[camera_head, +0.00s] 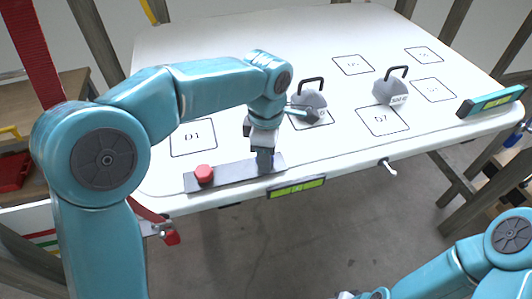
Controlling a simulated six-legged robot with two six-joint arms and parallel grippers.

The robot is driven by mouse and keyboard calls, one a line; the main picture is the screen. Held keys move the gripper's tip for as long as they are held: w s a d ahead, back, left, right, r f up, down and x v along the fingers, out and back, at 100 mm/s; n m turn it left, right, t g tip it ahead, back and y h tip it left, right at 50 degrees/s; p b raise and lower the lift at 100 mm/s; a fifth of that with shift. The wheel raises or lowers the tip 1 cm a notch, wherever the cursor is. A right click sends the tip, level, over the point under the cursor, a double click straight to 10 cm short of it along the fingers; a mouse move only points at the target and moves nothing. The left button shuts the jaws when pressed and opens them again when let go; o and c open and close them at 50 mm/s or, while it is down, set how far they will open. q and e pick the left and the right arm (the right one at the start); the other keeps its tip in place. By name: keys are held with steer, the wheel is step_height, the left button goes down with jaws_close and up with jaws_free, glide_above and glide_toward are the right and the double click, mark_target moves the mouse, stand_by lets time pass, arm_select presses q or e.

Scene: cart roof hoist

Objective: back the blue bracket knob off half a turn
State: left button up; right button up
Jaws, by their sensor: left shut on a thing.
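A grey metal bracket plate (230,175) lies along the front edge of the white table. A red knob (204,174) stands on its left end. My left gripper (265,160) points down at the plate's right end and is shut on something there. The jaws hide it; from its place on the bracket it appears to be the blue knob, but no blue shows clearly. My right gripper (348,295) is barely in view at the bottom edge, and its jaws cannot be made out.
Two grey weights with black handles, the left (310,102) and the right (391,90), stand on the table (230,45) among marked squares. A white hook (388,167) sticks out in front.

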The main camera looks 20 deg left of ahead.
arm_select(q)
steer(key=shift+s+f+n, duration=0.15)
steer(key=shift+f+n, duration=0.1)
steer(key=shift+n, duration=0.25)
steer(key=o, duration=1.1)
steer(key=shift+r, duration=0.1)
steer(key=shift+r, duration=0.2)
step_height(320, 180, up, 16)
steer(key=shift+p, duration=1.25)
